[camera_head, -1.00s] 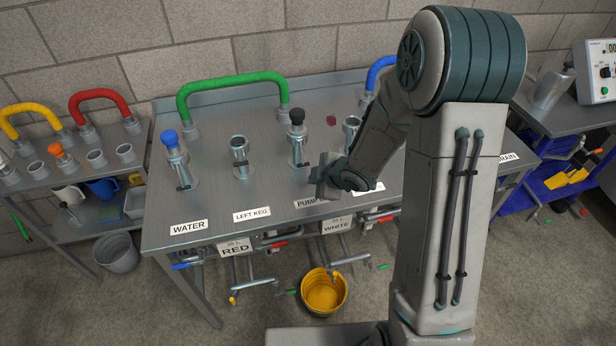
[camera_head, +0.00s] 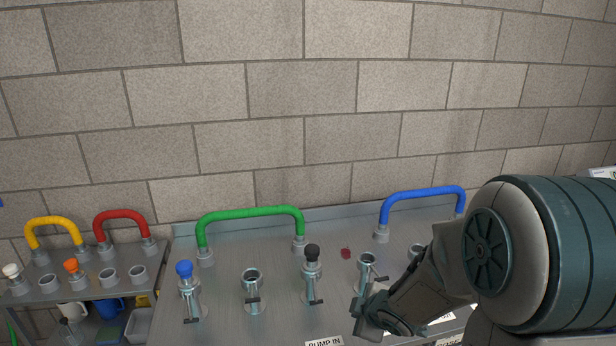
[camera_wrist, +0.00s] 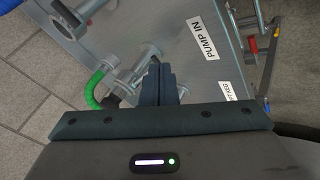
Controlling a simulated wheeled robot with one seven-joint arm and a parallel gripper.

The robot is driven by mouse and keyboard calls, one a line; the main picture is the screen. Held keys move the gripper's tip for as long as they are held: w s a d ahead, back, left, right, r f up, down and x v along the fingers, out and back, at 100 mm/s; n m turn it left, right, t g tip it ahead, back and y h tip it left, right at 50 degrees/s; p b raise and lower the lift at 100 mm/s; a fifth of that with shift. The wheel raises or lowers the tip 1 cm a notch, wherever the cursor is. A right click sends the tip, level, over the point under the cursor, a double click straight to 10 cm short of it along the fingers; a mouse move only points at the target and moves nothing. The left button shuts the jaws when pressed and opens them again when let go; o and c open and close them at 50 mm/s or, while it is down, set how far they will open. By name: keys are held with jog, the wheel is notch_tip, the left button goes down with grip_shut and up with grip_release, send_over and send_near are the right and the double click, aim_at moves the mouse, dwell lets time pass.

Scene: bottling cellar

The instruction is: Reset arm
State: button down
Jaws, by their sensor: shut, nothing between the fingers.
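My gripper (camera_head: 366,324) is low in the head view, over the steel table (camera_head: 226,290), in front of an open pipe stub (camera_head: 367,266). The black-plugged stub (camera_head: 312,268) stands to its left. In the wrist view my dark fingers (camera_wrist: 158,82) are together with nothing between them. A metal fitting (camera_wrist: 145,58) shows close beyond them; whether they touch it I cannot tell. The PUMP IN label (camera_wrist: 205,38) lies to their right. My arm fills the lower right of the head view.
A green hose (camera_head: 250,212) and a blue hose (camera_head: 422,192) arch along the table's back edge. A blue-plugged stub (camera_head: 186,284) and an open stub (camera_head: 252,284) stand left. A side shelf (camera_head: 92,288) holds yellow and red hoses. The block wall (camera_head: 300,100) rises behind.

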jog(key=s+d+r+m+g+h, duration=0.2)
jog(key=s+d+r+m+h, duration=0.2)
jog(key=s+d+r+m, duration=0.35)
jog(key=s+a+r+m+g, duration=0.1)
jog(key=s+a+r+m, duration=0.1)
jog(key=s, duration=0.4)
jog(key=s+a+r+m+g+y, duration=0.1)
jog(key=s+a+r+m, duration=0.1)
jog(key=s+m, duration=0.3)
jog(key=shift+s+a+r+g+y, duration=0.3)
jog(key=shift+s+a+r, duration=0.05)
jog(key=shift+s+r, duration=0.05)
jog(key=shift+a, duration=0.1)
